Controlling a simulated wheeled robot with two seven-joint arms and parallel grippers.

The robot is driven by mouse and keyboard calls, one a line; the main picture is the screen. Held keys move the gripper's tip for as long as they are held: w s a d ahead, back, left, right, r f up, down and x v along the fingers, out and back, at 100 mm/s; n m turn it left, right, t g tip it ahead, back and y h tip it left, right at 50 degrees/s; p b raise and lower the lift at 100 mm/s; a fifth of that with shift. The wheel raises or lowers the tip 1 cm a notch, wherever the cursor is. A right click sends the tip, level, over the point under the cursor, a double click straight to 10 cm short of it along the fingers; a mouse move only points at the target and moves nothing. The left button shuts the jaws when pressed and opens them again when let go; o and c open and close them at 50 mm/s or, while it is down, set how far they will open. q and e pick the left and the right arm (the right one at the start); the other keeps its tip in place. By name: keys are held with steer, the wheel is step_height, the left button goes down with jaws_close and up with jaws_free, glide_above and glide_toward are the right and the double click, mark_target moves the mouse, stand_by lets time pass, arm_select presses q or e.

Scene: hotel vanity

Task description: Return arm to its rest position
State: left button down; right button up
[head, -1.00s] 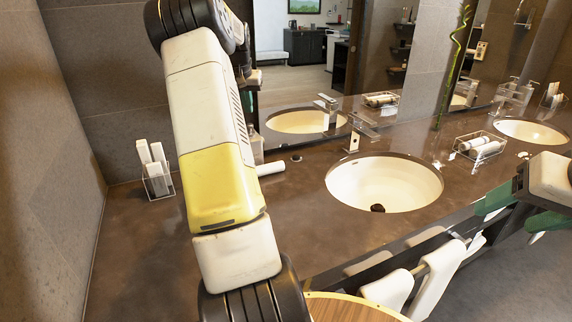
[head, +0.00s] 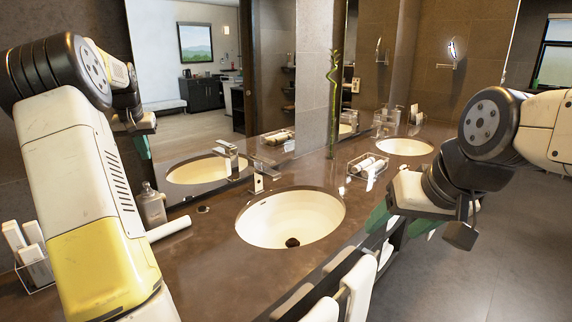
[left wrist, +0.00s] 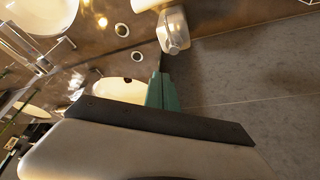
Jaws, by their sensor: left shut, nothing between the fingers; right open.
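My left arm (head: 85,200) stands large at the left of the head view, its white and yellow link in front of the counter. My left gripper (head: 142,147) is partly hidden behind that arm; only a bit of green finger shows there. In the left wrist view its green fingers (left wrist: 163,92) are together with nothing between them. My right arm comes in from the right edge of the head view. My right gripper (head: 402,218) hangs by the counter's front edge, with green fingers apart and empty, partly covered by its own body.
The brown counter (head: 215,240) holds two basins, the nearer one (head: 290,218) and a farther one (head: 405,147). A soap bottle (head: 151,205), a rack of rolled towels (head: 368,168) and a clear holder with white items (head: 30,255) stand on it. White towels (head: 360,285) hang in front. Floor at right is clear.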

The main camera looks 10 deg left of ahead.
arm_select(q)
steer(key=s+d+r+m, duration=0.15)
steer(key=s+d, duration=0.25)
steer(key=d, duration=0.4)
steer(key=s+d+r+t+h, duration=0.1)
steer(key=s+d+r, duration=0.25)
steer(key=d, duration=0.55)
steer(key=s+d+r+m, duration=0.1)
steer(key=s+d+r, duration=0.1)
steer(key=s+d, duration=0.45)
steer(key=s+d+f+m+h, duration=0.1)
steer(key=s+d+f, duration=0.2)
steer(key=s+d, duration=0.4)
steer(key=s+d+f+m+h, duration=0.1)
steer(key=s+d+f, duration=0.2)
steer(key=s+d, duration=0.4)
steer(key=s, duration=0.3)
steer(key=shift+f+t+h, duration=0.35)
steer(key=shift+t+h, duration=0.05)
